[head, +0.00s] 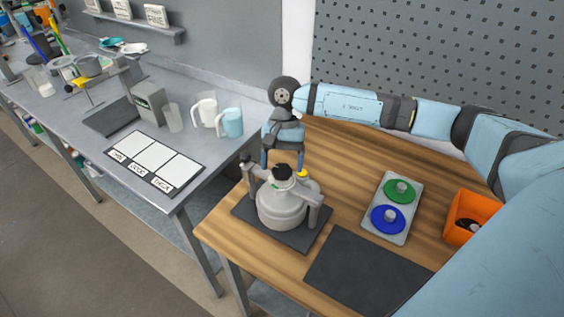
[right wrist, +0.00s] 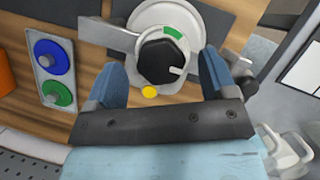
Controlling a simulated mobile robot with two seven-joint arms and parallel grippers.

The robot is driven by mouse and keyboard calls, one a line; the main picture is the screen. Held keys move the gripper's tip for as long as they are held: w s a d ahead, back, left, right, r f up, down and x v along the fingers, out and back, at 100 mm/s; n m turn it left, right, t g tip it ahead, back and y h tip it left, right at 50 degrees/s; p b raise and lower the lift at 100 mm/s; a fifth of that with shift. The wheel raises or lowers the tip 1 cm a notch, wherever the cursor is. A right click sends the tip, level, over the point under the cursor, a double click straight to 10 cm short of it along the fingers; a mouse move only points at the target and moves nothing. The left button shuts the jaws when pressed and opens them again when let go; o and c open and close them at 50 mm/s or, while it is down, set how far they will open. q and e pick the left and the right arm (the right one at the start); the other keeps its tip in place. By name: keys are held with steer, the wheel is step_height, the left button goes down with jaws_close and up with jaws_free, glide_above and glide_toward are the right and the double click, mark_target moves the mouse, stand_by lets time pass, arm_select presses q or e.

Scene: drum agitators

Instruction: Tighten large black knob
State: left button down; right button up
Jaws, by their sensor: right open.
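The large black knob (head: 283,171) sits on top of a grey drum-like vessel (head: 282,208) on the wooden table. In the right wrist view the knob (right wrist: 160,62) is a black polygon with a pale pointer, next to a green mark (right wrist: 174,33) and a yellow button (right wrist: 149,92). My right gripper (head: 284,166) points down over the knob. Its blue fingers also show in the right wrist view (right wrist: 162,64), one on each side of the knob, open with a gap on both sides. My left gripper is not in view.
The vessel stands on a dark mat (head: 243,214) between upright brackets. To its right lie a grey plate (head: 378,231) with a green and a blue disc, an orange bin (head: 456,232) and an empty dark mat (head: 365,273). Mugs (head: 231,122) stand on the grey bench at left.

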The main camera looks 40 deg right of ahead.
steer(key=shift+s+a+f, duration=0.1)
steer(key=shift+s+f, duration=0.1)
steer(key=shift+f, duration=0.5)
steer(key=c, duration=0.9)
steer(key=shift+c, duration=0.2)
